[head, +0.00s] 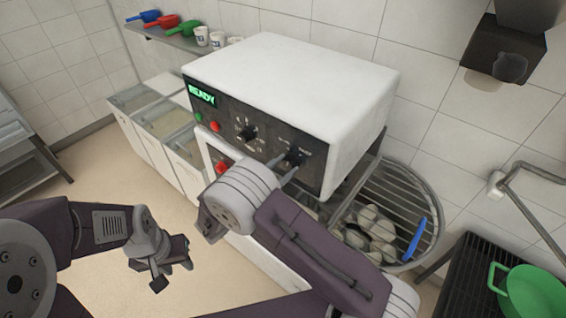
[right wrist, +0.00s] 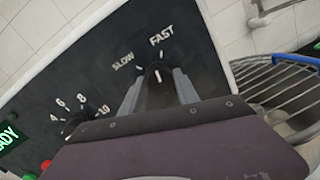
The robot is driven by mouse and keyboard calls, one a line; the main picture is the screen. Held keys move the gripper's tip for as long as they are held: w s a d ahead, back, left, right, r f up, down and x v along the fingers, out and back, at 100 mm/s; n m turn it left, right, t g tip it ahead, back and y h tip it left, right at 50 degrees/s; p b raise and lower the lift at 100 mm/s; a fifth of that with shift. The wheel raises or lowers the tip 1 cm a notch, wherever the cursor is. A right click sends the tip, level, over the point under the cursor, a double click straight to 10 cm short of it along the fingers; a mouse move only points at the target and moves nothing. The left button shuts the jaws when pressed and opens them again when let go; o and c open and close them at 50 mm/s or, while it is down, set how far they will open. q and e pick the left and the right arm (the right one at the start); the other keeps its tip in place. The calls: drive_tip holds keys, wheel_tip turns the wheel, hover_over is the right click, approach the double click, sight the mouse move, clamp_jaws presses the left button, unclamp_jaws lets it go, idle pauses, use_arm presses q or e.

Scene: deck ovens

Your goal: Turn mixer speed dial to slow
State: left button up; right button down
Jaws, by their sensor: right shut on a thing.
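The black speed dial (head: 294,156) is on the dark front panel of the white control box (head: 300,75). In the right wrist view the speed dial (right wrist: 157,72) has a white mark that points up, about toward the FAST label (right wrist: 161,35). The SLOW label (right wrist: 123,62) is to its upper left. My right gripper (head: 285,165) is shut on the dial, one finger on each side, as the right wrist view (right wrist: 157,86) also shows. The fingers hide part of the dial. My left gripper (head: 171,274) is open and empty, away from the box at lower left.
A second, numbered dial (head: 247,133) sits left of the speed dial, near green and red buttons and a lit READY display (head: 202,95). A wire guard (head: 432,205) over a bowl is close on the right. A green pot (head: 530,295) stands at lower right.

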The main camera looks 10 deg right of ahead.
drive_tip(key=n+p, duration=0.1)
drive_tip(key=n, duration=0.1)
drive_tip(key=n+p, duration=0.2)
drive_tip(key=n, duration=0.1)
drive_tip(key=shift+r+n, duration=0.2)
drive_tip(key=shift+n, duration=0.1)
drive_tip(key=shift+d+f+n+t+p, duration=0.1)
drive_tip(key=shift+n+t+p, duration=0.55)
drive_tip(key=shift+n, duration=1.45)
drive_tip(key=c, duration=0.9)
unclamp_jaws()
drive_tip(key=shift+f, duration=0.1)
drive_tip(key=shift+w+d+f, duration=0.1)
drive_tip(key=shift+w+d, duration=0.05)
drive_tip(key=shift+d, duration=0.1)
drive_tip(key=shift+a, duration=0.1)
